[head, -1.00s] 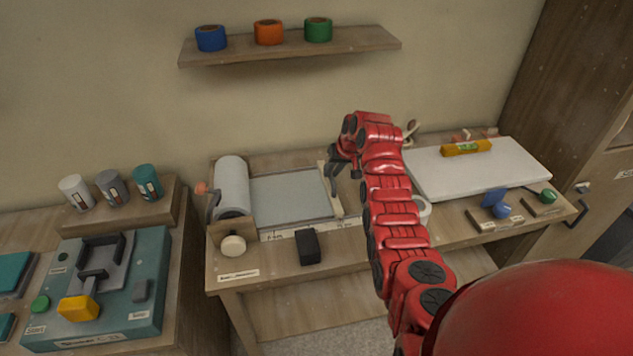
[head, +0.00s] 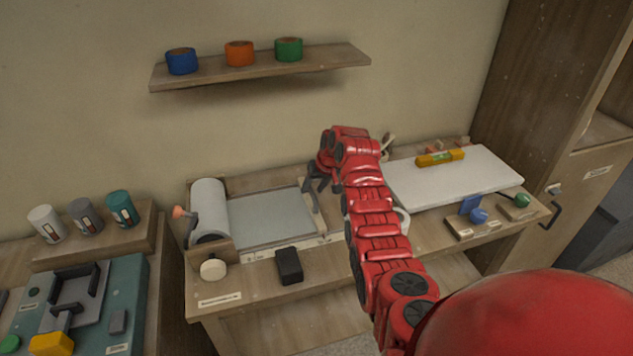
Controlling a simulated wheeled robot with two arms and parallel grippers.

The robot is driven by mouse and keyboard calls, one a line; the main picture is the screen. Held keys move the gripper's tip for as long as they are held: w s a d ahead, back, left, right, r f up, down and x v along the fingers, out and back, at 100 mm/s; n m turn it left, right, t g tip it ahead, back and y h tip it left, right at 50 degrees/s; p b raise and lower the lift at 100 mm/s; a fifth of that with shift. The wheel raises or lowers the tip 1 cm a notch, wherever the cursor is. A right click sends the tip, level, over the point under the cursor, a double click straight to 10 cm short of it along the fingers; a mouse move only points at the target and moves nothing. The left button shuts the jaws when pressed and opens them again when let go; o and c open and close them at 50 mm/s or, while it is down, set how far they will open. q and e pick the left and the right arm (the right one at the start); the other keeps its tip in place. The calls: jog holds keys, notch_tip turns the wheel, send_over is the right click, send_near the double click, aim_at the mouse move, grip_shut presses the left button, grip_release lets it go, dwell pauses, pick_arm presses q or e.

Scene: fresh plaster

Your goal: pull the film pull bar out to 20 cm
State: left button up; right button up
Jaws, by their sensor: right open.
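The film pull bar (head: 317,214) is a thin pale strip at the right edge of the grey film sheet (head: 270,218). The sheet stretches flat from the white roll (head: 209,207) on the left to the bar. My right gripper (head: 314,187) is at the bar's far end, its dark fingers open. The fingers overlap the bar's far end in the picture; I cannot tell whether they touch it. My red right arm hides the bench just right of the bar. A scale strip (head: 290,249) runs along the front edge. My left gripper is not in view.
A black block (head: 289,265) and a cream knob (head: 213,269) are at the bench front. A white board (head: 455,178) with a yellow level (head: 440,158) lies to the right. A shelf (head: 330,61) with three tape rolls hangs above.

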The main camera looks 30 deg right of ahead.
jog(key=p+v, duration=0.8)
jog(key=v, duration=0.9)
jog(key=shift+r, duration=0.15)
